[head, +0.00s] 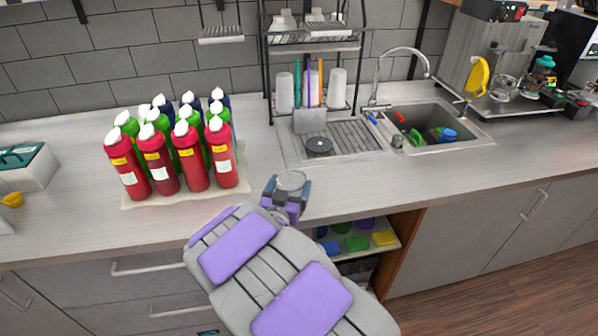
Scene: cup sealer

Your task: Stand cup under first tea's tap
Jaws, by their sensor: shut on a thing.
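My gripper (287,196) is over the front part of the counter, just in front of the sink's drainboard. It is shut on a clear cup (292,180), whose round rim faces up. The cup looks about upright, and its lower part is hidden by the fingers. I cannot make out a tea tap for certain. A steel box-shaped unit (459,72) stands at the back right beyond the sink, far from my gripper, and any tap on it is too small to tell.
Several red, green and dark bottles (194,165) stand on a tray left of my gripper. A sink (432,127) with a tall faucet (384,70) and a black rack (268,70) are behind it. Bare counter (345,187) lies to the right. An open shelf (392,251) is below.

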